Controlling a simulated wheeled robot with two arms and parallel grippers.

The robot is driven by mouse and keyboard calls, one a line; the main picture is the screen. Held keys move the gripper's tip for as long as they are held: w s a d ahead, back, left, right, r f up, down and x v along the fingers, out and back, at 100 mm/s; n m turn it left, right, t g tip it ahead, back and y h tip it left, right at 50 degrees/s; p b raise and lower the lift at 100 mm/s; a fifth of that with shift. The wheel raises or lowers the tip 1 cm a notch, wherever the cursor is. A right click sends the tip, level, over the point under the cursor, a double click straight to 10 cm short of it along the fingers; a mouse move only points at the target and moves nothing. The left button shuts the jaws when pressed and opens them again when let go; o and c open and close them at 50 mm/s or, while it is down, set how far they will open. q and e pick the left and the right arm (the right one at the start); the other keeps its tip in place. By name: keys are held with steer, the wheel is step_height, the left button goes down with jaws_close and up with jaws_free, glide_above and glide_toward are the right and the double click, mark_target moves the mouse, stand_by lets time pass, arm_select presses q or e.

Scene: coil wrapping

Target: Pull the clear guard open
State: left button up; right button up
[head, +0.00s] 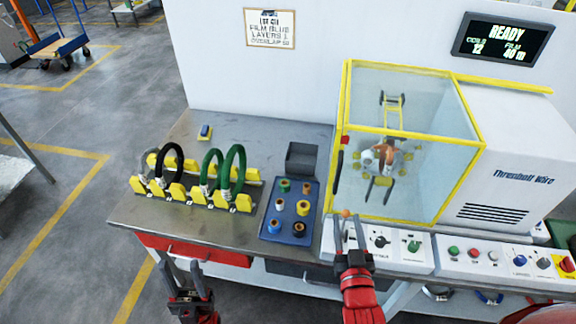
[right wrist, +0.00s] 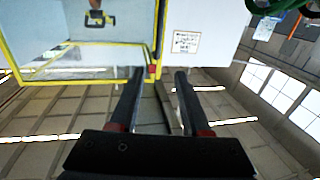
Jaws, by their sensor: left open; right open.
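The clear guard (head: 412,165) has a yellow frame and stands shut around the wrapping machine's coil holder (head: 380,155). A small dark and red handle (head: 341,155) runs along its left front edge. In the right wrist view the guard's yellow edge (right wrist: 157,35) is at upper left, with a red part (right wrist: 152,70) beside it. My right gripper (head: 350,220) is open and empty, below the guard's lower left corner in the picture and apart from the handle. It also shows in the right wrist view (right wrist: 160,74). My left gripper (head: 182,268) is open and empty in front of the bench.
A blue tray of spools (head: 291,238) and a yellow rack (head: 200,195) with black and green coils lie left of the guard. Control panels (head: 385,245) with knobs run below it. A display (head: 503,39) reads READY.

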steer(key=b, duration=1.1)
glide_toward(339, 173)
steer(key=w, duration=0.5)
steer(key=shift+w+d, duration=0.2)
steer(key=shift+d, duration=0.1)
steer(key=shift+w+d+b, duration=0.1)
steer(key=shift+w+b, duration=0.8)
steer(key=shift+w, duration=0.25)
steer(key=shift+w+d+r+p, duration=0.1)
steer(key=shift+w+r+p, duration=0.05)
steer(key=shift+w+p, duration=0.3)
steer(key=shift+w+r+p, duration=0.15)
steer(key=shift+w+p, duration=0.1)
steer(key=shift+w, duration=0.75)
steer(key=shift+f, duration=0.1)
jaws_close()
